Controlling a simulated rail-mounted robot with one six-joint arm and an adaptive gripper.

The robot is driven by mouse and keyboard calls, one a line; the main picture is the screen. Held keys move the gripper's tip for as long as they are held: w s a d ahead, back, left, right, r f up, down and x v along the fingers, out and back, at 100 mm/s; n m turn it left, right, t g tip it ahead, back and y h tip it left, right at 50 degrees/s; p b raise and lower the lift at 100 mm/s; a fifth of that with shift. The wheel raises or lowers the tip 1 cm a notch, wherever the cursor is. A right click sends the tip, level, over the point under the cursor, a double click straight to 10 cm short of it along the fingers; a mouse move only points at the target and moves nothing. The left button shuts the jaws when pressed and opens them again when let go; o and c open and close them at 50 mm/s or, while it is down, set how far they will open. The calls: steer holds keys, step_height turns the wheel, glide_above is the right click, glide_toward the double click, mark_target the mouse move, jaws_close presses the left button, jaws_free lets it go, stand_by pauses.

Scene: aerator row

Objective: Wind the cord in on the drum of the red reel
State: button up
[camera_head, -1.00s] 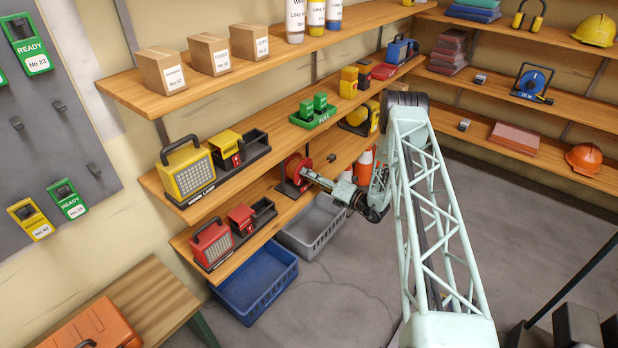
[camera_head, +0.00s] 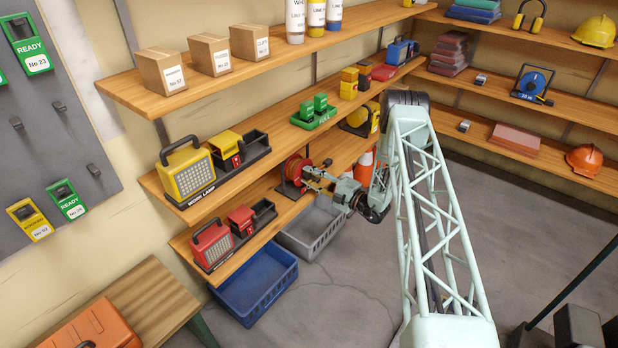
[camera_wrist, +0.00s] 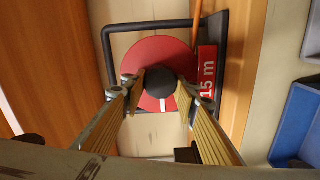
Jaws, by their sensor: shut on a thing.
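The red reel (camera_head: 292,167) stands on the lower shelf in the head view. In the wrist view its red disc (camera_wrist: 150,50) faces me inside a dark frame, beside a red "15 m" label. My gripper (camera_wrist: 159,88) is shut on the round black knob (camera_wrist: 160,76) in front of the disc, one finger on each side. In the head view my gripper (camera_head: 311,179) reaches the reel from the right. A strip of orange cord (camera_wrist: 197,30) runs up from the disc's upper right. The drum and any cord wound on it are hidden behind the disc.
A red lamp (camera_head: 211,245) and a holder with a red unit (camera_head: 241,219) stand left of the reel on the same shelf. Orange-white cones (camera_head: 364,170) stand to the right. Grey (camera_head: 311,238) and blue (camera_head: 255,290) crates sit below. The upper shelf is close overhead.

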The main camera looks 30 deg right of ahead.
steer(key=m, duration=0.3)
steer(key=shift+m, duration=0.4)
steer(key=shift+r+m, duration=0.1)
steer(key=shift+m, duration=1.8)
steer(key=shift+d, duration=0.1)
steer(key=o, duration=0.8)
steer(key=shift+o, duration=0.2)
steer(key=shift+s+d, duration=0.1)
steer(key=shift+s, duration=0.05)
steer(key=v, duration=1.1)
steer(key=shift+s, duration=0.25)
